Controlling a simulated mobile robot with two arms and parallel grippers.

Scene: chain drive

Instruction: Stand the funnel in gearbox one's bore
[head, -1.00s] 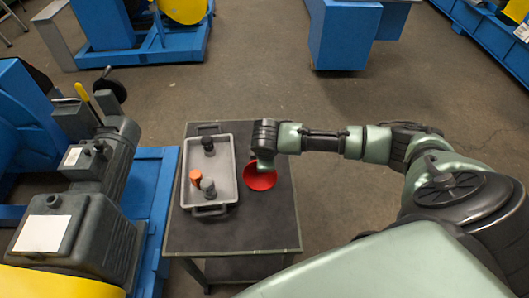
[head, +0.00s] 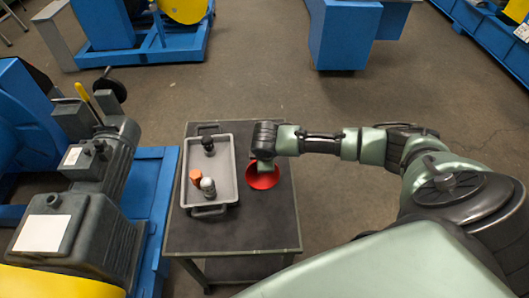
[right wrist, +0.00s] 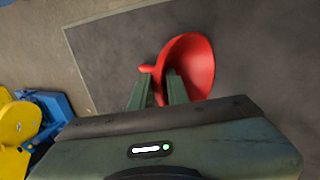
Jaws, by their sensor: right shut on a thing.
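The red funnel (head: 263,180) is at the right part of the cart top in the head view. It also shows in the right wrist view (right wrist: 198,66), with its wide mouth facing away from the fingers. My right gripper (right wrist: 160,88) is shut on the funnel near its narrow end; its fingers hide part of it. I cannot tell whether the funnel touches the cart. Dark grey gearbox housings stand at the left, a nearer one (head: 85,235) with a round opening (head: 53,200) and a farther one (head: 105,160). I cannot tell which is gearbox one. My left gripper is out of view.
A grey tray (head: 226,170) on the dark cart (head: 240,232) holds a black-topped item (head: 207,144), an orange item (head: 196,177) and a pale-topped bottle (head: 208,187). The tray lies between the funnel and the blue machine base (head: 155,200). The cart's front is clear.

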